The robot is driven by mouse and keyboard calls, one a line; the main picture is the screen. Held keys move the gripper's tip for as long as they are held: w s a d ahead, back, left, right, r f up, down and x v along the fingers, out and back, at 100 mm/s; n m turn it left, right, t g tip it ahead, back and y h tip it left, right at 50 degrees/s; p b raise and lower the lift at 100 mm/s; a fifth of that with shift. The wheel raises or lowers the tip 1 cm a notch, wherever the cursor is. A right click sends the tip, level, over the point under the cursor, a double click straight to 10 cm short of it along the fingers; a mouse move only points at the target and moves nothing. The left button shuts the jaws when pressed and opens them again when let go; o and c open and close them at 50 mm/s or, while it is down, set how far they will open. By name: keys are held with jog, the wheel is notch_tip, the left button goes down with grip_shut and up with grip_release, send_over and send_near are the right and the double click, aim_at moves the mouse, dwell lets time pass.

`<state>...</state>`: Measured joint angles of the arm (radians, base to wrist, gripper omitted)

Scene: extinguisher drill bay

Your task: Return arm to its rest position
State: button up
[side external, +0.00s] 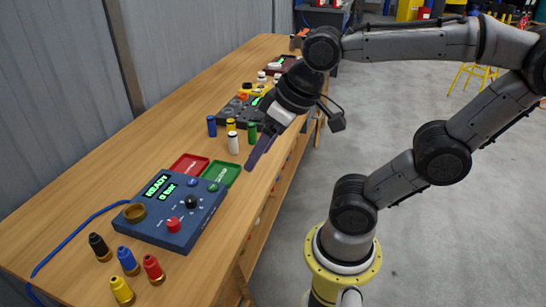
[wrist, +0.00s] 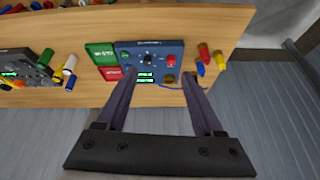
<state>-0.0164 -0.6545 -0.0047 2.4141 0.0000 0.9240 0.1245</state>
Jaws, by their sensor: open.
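My gripper (side external: 252,160) hangs above the near edge of the wooden bench (side external: 95,160), fingers pointing down, beside the green tray. In the wrist view its two fingers (wrist: 158,74) are spread apart with nothing held between them. The blue device (side external: 172,212) with a lit "READY" display, knobs and a brass ring lies on the bench, left of and below the gripper in the side view. It also shows beyond the fingertips in the wrist view (wrist: 142,47). The fingers partly cover its edge there.
Black, blue, red and yellow plugs (side external: 121,290) stand at the bench's front, near a blue cable (side external: 75,234). Several cylinders (side external: 233,143) and a dark panel (side external: 238,108) are farther back. Open floor (side external: 440,230) lies right.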

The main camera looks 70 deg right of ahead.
jog(key=shift+s+d+f+n, duration=0.15)
jog(key=shift+s+f+n, duration=0.45)
jog(key=shift+s+f, duration=0.4)
